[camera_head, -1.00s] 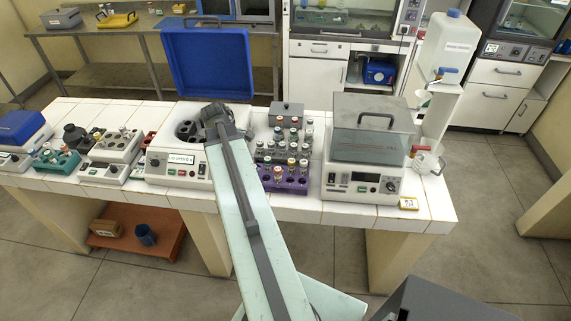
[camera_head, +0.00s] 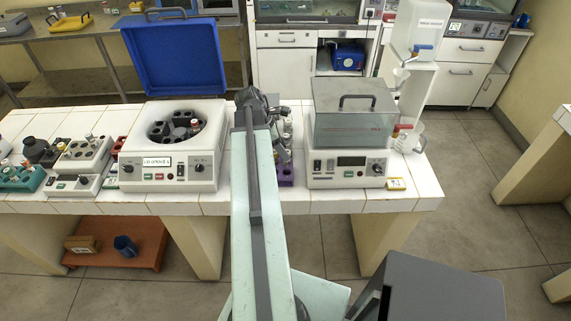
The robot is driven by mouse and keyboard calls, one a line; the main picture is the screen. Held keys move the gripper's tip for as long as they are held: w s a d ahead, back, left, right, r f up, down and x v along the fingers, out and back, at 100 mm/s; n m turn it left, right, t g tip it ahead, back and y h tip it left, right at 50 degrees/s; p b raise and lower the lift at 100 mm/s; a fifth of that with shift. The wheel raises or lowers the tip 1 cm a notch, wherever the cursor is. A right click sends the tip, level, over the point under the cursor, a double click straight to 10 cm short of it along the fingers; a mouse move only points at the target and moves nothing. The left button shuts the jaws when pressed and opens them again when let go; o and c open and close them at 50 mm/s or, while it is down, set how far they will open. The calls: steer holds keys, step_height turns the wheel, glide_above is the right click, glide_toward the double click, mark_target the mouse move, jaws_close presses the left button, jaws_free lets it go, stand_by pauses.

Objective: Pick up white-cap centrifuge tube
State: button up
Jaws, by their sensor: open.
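My gripper (camera_head: 284,154) is over the tube racks between the open centrifuge and the lidded bath. It is small and partly merged with the tubes behind it, but its jaws are open. The purple rack (camera_head: 286,178) is mostly hidden by my arm; only a strip shows to its right. A few tubes (camera_head: 287,124) stand behind the gripper, too small to tell cap colours surely. I cannot tell which is the white-cap centrifuge tube.
The centrifuge (camera_head: 168,170) has its blue lid (camera_head: 178,55) raised, left of my arm. The lidded water bath (camera_head: 352,115) stands close on the right. A teal rack (camera_head: 22,179) is at far left.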

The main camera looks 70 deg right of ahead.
steer(key=b+x, duration=0.2)
steer(key=x, duration=0.2)
steer(key=shift+f+b, duration=0.1)
steer(key=shift+b, duration=0.25)
jaws_close()
steer(key=shift+r+p, duration=0.3)
